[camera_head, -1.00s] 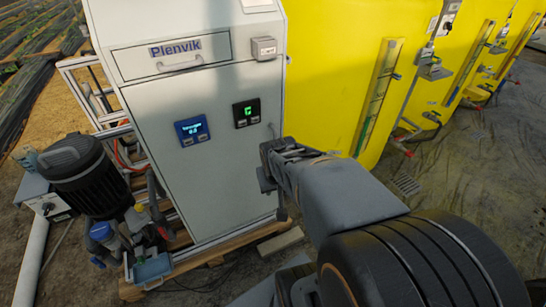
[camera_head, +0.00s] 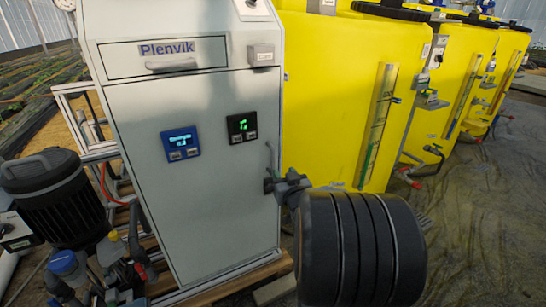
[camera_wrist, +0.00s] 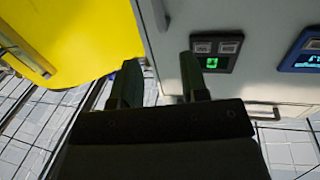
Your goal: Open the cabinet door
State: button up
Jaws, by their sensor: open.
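The grey cabinet door (camera_head: 205,215) is shut flat in the cabinet front, below the Plenvik drawer. Its slim upright handle (camera_head: 270,157) is near the door's right edge. My gripper (camera_head: 272,185) is open at the handle's lower end; my arm hides part of it. In the wrist view my gripper's two fingers (camera_wrist: 162,78) are apart with nothing seen between them. A short bar that looks like the handle (camera_wrist: 160,15) shows at the top, beyond the fingertips. I cannot tell whether they touch it. The door (camera_wrist: 255,75) also shows there, right of the fingers.
A blue display (camera_head: 181,143) and a green-lit controller (camera_head: 242,126) sit on the door. The drawer (camera_head: 165,58) is shut above. Yellow tanks (camera_head: 330,100) stand to the right. A black motor (camera_head: 50,190) and pipework crowd the lower left. Open floor (camera_head: 480,220) lies at right.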

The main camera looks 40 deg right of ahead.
aim_at(273, 156)
jog(key=b+x, duration=0.2)
jog(key=x, duration=1)
jog(key=shift+w+d, duration=0.15)
jog(key=shift+w, duration=0.15)
jog(key=shift+c, duration=0.5)
grip_shut()
